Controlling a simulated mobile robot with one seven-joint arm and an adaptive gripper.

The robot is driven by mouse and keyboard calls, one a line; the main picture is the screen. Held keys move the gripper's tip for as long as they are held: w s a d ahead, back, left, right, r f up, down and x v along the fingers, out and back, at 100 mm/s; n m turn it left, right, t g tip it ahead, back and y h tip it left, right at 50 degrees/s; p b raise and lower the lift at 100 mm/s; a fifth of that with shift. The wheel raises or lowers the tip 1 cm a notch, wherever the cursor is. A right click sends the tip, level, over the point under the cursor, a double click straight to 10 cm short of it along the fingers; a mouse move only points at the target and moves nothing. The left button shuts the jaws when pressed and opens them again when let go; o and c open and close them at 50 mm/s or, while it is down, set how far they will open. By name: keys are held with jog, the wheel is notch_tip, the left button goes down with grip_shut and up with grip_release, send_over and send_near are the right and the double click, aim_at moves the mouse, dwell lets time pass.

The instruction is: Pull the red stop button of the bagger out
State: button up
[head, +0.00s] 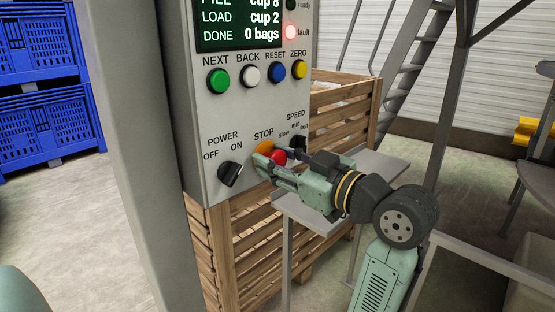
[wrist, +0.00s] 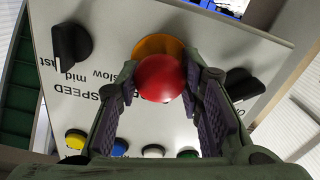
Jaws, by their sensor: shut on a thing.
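The red stop button (head: 278,156) sits on its orange-yellow base (head: 264,147) on the lower part of the grey control panel, under the label STOP. My gripper (head: 276,158) reaches it from the right, one finger on each side of the button. In the wrist view the red button (wrist: 160,78) lies between the two dark finger pads of my gripper (wrist: 163,88), which are shut on it. The orange base (wrist: 160,45) shows just behind the button. I cannot tell how far the button stands out from its base.
The POWER knob (head: 230,174) is left of the button and the SPEED knob (head: 298,145) is close to its right. Green, white, blue and yellow buttons sit above. The fault lamp (head: 290,32) glows red. A wooden crate (head: 340,112) and a small grey table (head: 375,170) stand behind my gripper.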

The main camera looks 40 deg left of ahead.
grip_shut()
jog(key=shift+d, duration=0.65)
jog(key=shift+s, duration=0.1)
jog(key=o, duration=1)
grip_release()
jog(key=shift+c, duration=0.2)
jog(key=shift+d, duration=0.15)
